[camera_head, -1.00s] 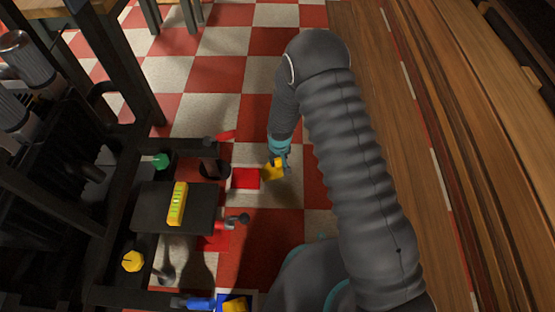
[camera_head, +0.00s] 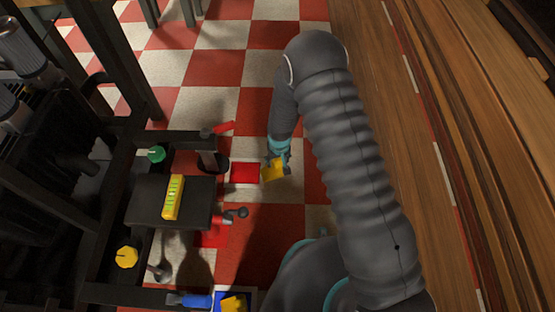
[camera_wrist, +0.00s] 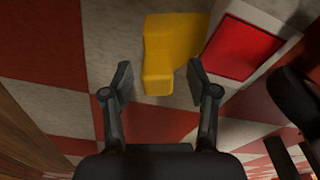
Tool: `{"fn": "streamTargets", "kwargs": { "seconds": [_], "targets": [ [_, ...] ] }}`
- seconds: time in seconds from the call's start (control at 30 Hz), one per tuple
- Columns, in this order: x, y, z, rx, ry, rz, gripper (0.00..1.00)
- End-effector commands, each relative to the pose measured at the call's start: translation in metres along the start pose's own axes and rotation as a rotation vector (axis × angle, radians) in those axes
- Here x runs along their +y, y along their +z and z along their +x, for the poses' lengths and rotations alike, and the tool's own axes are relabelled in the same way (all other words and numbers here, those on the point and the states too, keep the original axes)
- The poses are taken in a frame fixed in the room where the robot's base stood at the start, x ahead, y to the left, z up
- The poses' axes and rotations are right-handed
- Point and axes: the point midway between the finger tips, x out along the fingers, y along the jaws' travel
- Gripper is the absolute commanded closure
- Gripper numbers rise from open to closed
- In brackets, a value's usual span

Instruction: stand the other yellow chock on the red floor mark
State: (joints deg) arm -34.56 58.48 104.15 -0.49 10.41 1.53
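A yellow chock (camera_head: 273,171) shows just below my gripper (camera_head: 276,157) in the camera_head view, right of the bright red floor mark (camera_head: 245,173). In the wrist view the chock (camera_wrist: 163,58) lies ahead of and between the fingertips of my gripper (camera_wrist: 160,82). The fingers are spread, with a gap on the left and the right fingertip close to the chock. The red mark (camera_wrist: 243,48) is to its right, and its visible red surface is bare. I cannot tell whether the chock touches the floor. Another yellow chock (camera_head: 234,304) is at the blue mark (camera_head: 221,297).
A dark frame (camera_head: 210,138) stands left, with a platform (camera_head: 143,203) holding a yellow-green level (camera_head: 173,197). A red lever (camera_head: 223,128), green knob (camera_head: 156,154) and yellow knob (camera_head: 127,257) are on it. Another red patch (camera_head: 211,236) lies beside it. Checkered floor beyond is open.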

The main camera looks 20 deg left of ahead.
Motion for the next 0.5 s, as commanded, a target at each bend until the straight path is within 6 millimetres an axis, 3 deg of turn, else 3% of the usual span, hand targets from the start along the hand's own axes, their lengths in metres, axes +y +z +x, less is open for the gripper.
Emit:
{"fn": "streamTargets", "kwargs": {
  "seconds": [0.27, 0.5],
  "targets": [
    [0.000, 0.000, -0.005, 0.000, 0.000, 0.000, 0.41],
    [0.000, -0.001, -0.042, 0.003, 0.000, 0.000, 0.41]
  ]
}}
